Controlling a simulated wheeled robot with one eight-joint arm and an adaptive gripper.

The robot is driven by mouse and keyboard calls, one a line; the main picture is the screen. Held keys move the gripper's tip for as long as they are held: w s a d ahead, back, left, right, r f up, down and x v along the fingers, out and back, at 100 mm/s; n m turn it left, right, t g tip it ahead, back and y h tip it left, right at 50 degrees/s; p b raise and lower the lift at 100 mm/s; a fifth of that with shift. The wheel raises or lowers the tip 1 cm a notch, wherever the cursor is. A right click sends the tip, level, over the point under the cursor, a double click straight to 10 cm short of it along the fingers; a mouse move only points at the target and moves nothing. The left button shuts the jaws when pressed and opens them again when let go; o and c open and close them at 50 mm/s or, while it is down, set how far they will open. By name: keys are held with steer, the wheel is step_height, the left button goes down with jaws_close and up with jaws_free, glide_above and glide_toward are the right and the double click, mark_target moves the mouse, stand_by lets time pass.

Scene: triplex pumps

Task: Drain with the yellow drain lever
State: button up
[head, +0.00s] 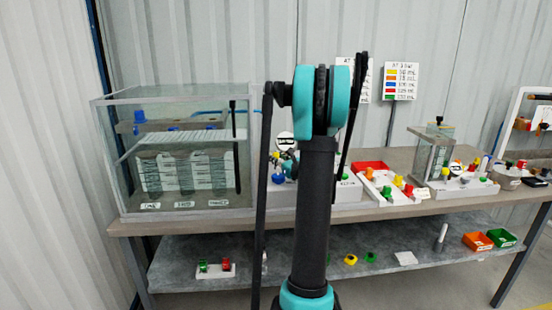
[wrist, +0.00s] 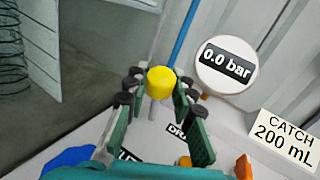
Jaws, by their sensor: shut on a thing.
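The yellow drain lever (wrist: 161,80) shows in the wrist view as a round yellow knob on a pale stem. It stands at the far end of my gripper (wrist: 157,88), between its two green-padded fingers. The fingers are closed around the knob. Its base is partly hidden, and a label below it is only partly readable. In the head view my arm covers much of this area, and the gripper itself cannot be made out.
A round gauge (wrist: 226,66) reading 0.0 bar stands right of the lever. A sign (wrist: 283,140) reads "CATCH 200 mL". A blue part (wrist: 68,160) and an orange part (wrist: 244,168) sit close by. A glass tank (head: 180,150) stands on the bench's left.

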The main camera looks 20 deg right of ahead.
jaws_close()
steer(key=g, duration=0.1)
steer(key=w+g, duration=0.1)
steer(key=w+m, duration=0.1)
steer(key=shift+d+r+g, duration=0.25)
steer(key=shift+g, duration=0.15)
steer(key=shift+w+d+f+m+g, duration=0.1)
steer(key=shift+w+d+m+g, duration=0.2)
steer(key=shift+w+g, duration=0.45)
steer(key=shift+w+d+m+g, duration=0.1)
steer(key=shift+w+m+g, duration=0.3)
steer(key=shift+g, duration=0.55)
steer(key=o, duration=1)
jaws_free()
